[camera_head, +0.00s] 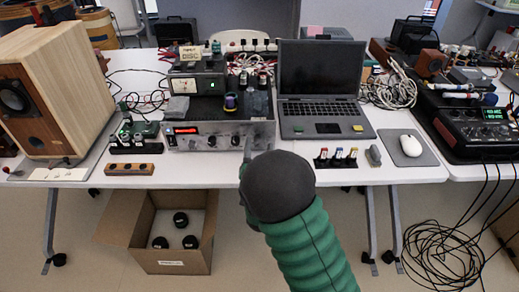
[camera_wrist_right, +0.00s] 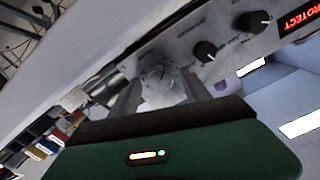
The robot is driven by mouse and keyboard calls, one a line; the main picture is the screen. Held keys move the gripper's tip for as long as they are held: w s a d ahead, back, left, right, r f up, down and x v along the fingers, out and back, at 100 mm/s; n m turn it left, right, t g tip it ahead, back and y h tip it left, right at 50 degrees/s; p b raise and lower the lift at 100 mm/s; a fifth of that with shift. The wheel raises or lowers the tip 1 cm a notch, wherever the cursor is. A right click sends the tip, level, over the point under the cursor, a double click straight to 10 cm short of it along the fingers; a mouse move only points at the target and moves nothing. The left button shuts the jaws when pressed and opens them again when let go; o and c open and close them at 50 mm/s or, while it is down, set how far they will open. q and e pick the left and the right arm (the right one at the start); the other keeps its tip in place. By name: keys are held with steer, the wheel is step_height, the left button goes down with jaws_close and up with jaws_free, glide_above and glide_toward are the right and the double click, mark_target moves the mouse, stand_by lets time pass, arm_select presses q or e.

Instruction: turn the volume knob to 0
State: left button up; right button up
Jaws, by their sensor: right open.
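The grey amplifier (camera_head: 208,136) stands near the front edge of the white table, its front panel facing me and its red display lit. In the right wrist view a large pale silver knob (camera_wrist_right: 157,78), apparently the volume knob, sits on the panel. My right gripper (camera_wrist_right: 160,90) is open, with one finger on either side of this knob; I cannot tell whether they touch it. In the head view my right gripper (camera_head: 258,146) is at the amplifier's right end and hides the knob. The knob's pointer setting is not readable. My left gripper is out of view.
Two smaller black knobs (camera_wrist_right: 205,52) (camera_wrist_right: 252,21) sit beside the silver knob. A laptop (camera_head: 323,110) stands right of the amplifier, a wooden speaker (camera_head: 75,80) left. Small coloured-label connectors (camera_head: 338,158) lie near the front edge. An open cardboard box (camera_head: 138,240) is below.

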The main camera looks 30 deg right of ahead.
steer(key=shift+a, duration=0.1)
steer(key=shift+c, duration=0.9)
jaws_close()
steer(key=shift+n+p, duration=0.3)
steer(key=shift+n, duration=0.4)
steer(key=shift+o, duration=0.9)
jaws_free()
steer(key=shift+s, duration=0.1)
